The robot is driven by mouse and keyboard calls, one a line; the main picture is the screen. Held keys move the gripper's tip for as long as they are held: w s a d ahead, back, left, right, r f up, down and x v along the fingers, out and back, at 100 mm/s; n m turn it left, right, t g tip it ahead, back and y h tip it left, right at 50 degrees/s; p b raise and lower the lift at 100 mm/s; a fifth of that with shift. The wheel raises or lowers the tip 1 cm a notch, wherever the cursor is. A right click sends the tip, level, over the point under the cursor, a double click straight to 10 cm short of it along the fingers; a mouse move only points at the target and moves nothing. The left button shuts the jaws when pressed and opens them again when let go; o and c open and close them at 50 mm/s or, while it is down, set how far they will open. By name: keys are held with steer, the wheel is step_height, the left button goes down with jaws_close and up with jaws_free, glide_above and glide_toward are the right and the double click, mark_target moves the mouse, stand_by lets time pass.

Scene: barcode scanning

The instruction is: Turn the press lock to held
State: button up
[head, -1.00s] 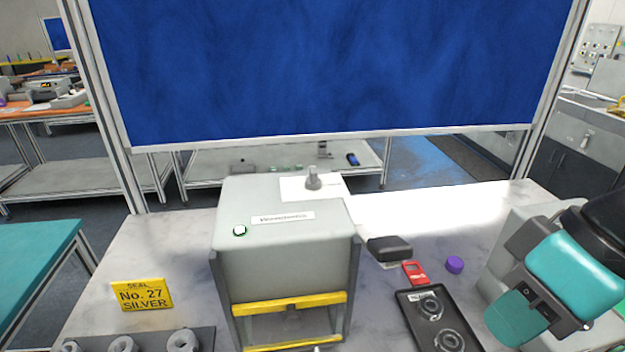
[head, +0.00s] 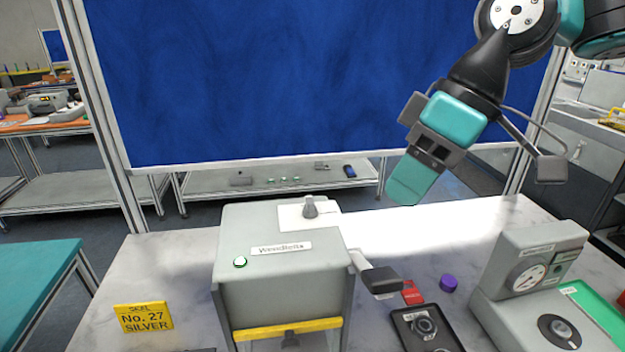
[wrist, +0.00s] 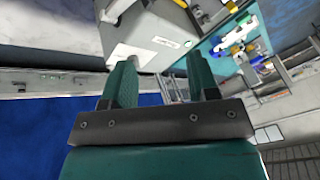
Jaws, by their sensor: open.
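The press (head: 285,285) is a grey box with a yellow bar across its front. A grey knob (head: 310,207), which looks like the press lock, stands on a white plate (head: 292,222) at the back of its top; its lettering is too small to read. My gripper (head: 412,182) is above and to the right of the press, apart from it, tilted downward. In the wrist view its two teal fingers (wrist: 160,72) are spread with nothing between them. The press (wrist: 155,25) shows beyond the fingertips there.
A green-ringed button (head: 240,262) is on the press top. A black lever (head: 381,280) sticks out at its right. A red tag (head: 412,292), purple cap (head: 448,283), black tray (head: 402,330) and grey dial unit (head: 535,255) are to the right. A yellow sign (head: 143,317) stands left.

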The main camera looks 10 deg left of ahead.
steer(key=w+a+r+n+p, duration=0.2)
steer(key=w+a+r+n, duration=0.15)
steer(key=w, duration=0.25)
steer(key=w+a+r+n+p, duration=0.2)
steer(key=w+a+n, duration=0.15)
steer(key=w, duration=0.25)
steer(key=n+h+b, duration=0.1)
steer(key=b, duration=0.3)
glide_toward(310, 199)
steer(key=x, duration=0.9)
steer(key=shift+f, duration=0.1)
steer(key=c, duration=0.9)
